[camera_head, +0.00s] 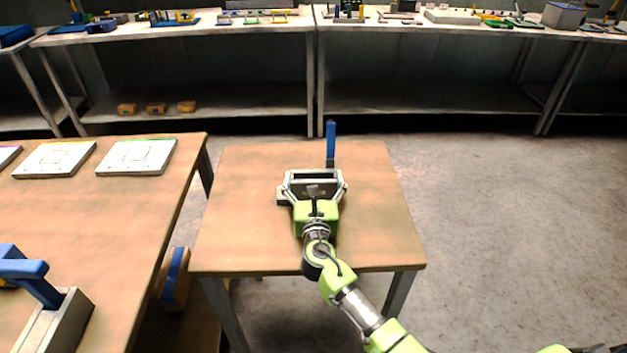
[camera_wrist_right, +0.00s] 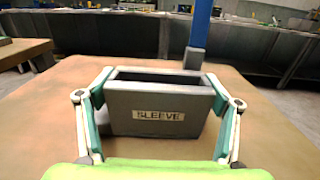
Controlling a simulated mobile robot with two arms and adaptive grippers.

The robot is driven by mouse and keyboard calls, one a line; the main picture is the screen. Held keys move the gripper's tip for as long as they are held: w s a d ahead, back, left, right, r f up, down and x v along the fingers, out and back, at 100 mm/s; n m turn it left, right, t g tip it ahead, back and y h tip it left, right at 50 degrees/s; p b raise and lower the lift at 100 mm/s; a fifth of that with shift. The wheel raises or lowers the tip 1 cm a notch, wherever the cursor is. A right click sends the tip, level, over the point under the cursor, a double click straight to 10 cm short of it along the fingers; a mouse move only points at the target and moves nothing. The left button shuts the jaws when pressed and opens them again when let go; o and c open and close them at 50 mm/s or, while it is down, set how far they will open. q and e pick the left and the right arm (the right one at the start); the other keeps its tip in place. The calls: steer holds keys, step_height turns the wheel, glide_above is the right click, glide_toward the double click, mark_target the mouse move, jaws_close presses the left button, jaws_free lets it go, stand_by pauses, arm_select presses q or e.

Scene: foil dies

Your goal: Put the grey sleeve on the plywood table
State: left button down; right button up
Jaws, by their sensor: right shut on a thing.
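The grey sleeve (camera_wrist_right: 160,100) is an open-topped box with a label reading SLEEVE, seen in the right wrist view. In the head view it shows (camera_head: 316,187) just beyond my right gripper. My right gripper (camera_wrist_right: 158,112) is shut on the sleeve, one finger at each side; it also shows in the head view (camera_head: 312,187). The sleeve is upright at the plywood table (camera_head: 240,220), over its middle. I cannot tell whether its underside touches the top. My left gripper is not in view.
A blue post (camera_head: 331,140) on a grey foot stands just behind the sleeve. A larger wooden table (camera_head: 100,210) at the left bears white plates (camera_head: 137,156) and a blue-handled tool (camera_head: 35,285). Laden workbenches (camera_head: 190,32) line the back.

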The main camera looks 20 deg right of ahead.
steer(key=o, duration=1.3)
steer(key=shift+f, duration=0.1)
steer(key=shift+s, duration=0.2)
steer(key=v, duration=1.1)
steer(key=shift+s+a, duration=0.15)
steer(key=shift+s, duration=0.2)
